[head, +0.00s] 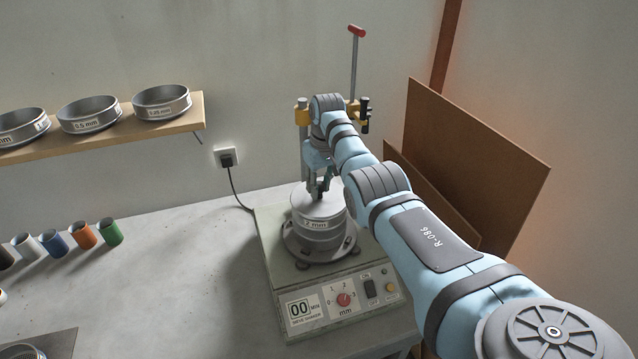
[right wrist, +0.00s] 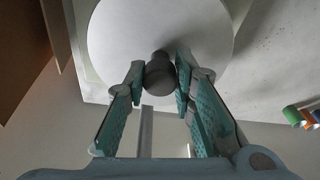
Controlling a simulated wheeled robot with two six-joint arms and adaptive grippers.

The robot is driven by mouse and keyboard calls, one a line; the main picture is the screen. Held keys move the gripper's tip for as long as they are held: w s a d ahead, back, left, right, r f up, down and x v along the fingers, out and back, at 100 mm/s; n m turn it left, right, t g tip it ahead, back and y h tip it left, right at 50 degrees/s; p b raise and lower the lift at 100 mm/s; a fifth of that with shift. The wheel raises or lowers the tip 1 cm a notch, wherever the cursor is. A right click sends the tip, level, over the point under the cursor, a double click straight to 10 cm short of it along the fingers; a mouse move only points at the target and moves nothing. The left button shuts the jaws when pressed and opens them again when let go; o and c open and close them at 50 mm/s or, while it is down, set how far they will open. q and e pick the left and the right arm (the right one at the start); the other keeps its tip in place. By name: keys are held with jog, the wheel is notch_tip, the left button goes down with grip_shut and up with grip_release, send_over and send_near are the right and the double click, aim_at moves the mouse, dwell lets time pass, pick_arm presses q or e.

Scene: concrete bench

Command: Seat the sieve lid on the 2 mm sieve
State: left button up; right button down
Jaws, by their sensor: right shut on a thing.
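The 2 mm sieve (head: 314,226) stands upright in the round holder on the sieve shaker (head: 263,257). The pale round sieve lid (head: 304,203) lies level at the top of the sieve; I cannot tell whether any gap is left under its rim. My right gripper (head: 319,192) is above the lid, shut on its knob. In the right wrist view the lid (right wrist: 150,22) is a wide white disc, and its dark knob (right wrist: 159,77) sits between the two fingers of the right gripper (right wrist: 160,66). My left gripper is in neither view.
Several sieves (head: 89,114) stand on a wooden shelf (head: 150,131) at the left. Several coloured cups (head: 82,236) stand in a row on the bench (head: 180,270). A clamp post (head: 354,70) rises behind the shaker. Brown boards (head: 480,150) lean at the right.

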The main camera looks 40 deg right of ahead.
aim_at(322, 201)
jog(key=c, duration=1.3)
grip_release()
jog(key=r, duration=0.4)
jog(key=s+r, duration=0.1)
jog(key=r, duration=0.6)
jog(key=shift+s+a+r, duration=0.2)
jog(key=shift+s+r, duration=0.2)
